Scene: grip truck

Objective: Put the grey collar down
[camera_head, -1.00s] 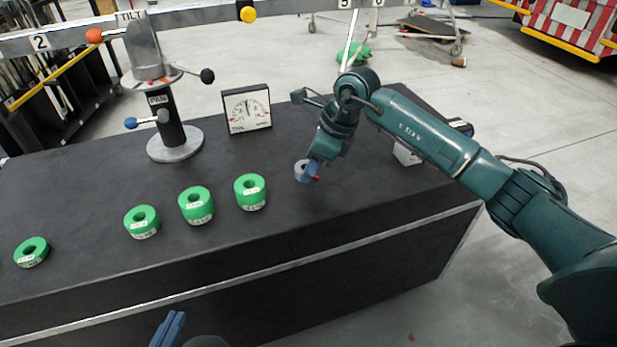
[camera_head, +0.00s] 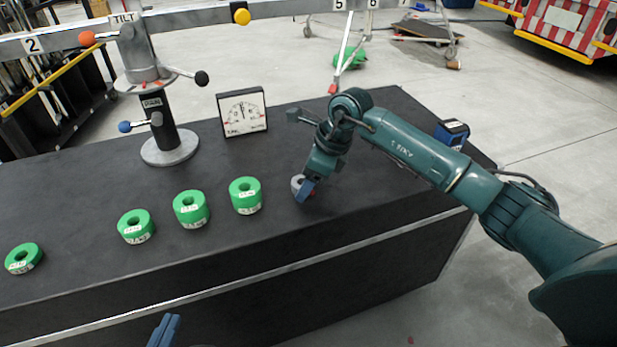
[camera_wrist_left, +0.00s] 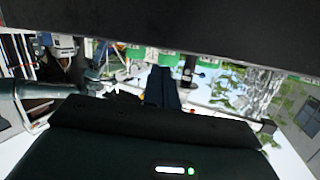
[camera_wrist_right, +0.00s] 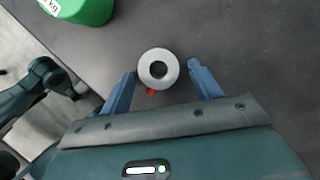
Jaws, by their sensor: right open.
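The grey collar (camera_wrist_right: 146,72) is a short pale ring with a round hole; it lies flat, apparently on the black tabletop (camera_head: 250,155). A small red knob (camera_wrist_right: 151,92) shows at its near edge. My right gripper (camera_wrist_right: 161,76) is open, with one blue finger on each side of the collar and gaps visible to both. In the head view the collar (camera_head: 296,183) is partly hidden by a finger of my right gripper (camera_head: 306,190). My left gripper (camera_head: 165,331) is shut and empty, low in front of the table; its fingers also show together in the left wrist view (camera_wrist_left: 163,88).
Several green labelled collars stand in a row to the left, the nearest (camera_head: 245,208) close beside the grey one. A dial gauge (camera_head: 242,128) and a post on a round base (camera_head: 169,160) stand behind. A blue box (camera_head: 452,133) is at the right end.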

